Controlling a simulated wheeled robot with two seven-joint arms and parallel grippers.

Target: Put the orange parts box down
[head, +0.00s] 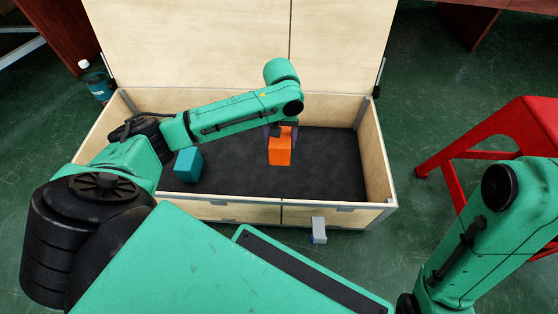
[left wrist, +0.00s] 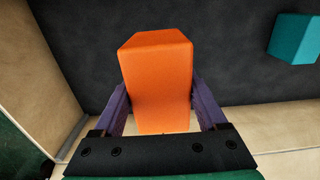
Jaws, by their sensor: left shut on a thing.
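The orange parts box (head: 280,150) is in my left gripper (head: 281,130), inside the open wooden chest (head: 240,212). In the left wrist view the orange box (left wrist: 157,85) stands between the two purple fingers of the left gripper (left wrist: 160,105), which touch its sides. The box is over the dark chest floor (head: 325,165); I cannot tell whether it touches the floor. My right arm is at the right of the head view, but its gripper is out of view.
A teal box (head: 188,165) stands in the left part of the chest; it also shows in the left wrist view (left wrist: 295,38). The chest floor right of the orange box is clear. A red stool (head: 500,140) stands to the right, and a bottle (head: 97,84) behind left.

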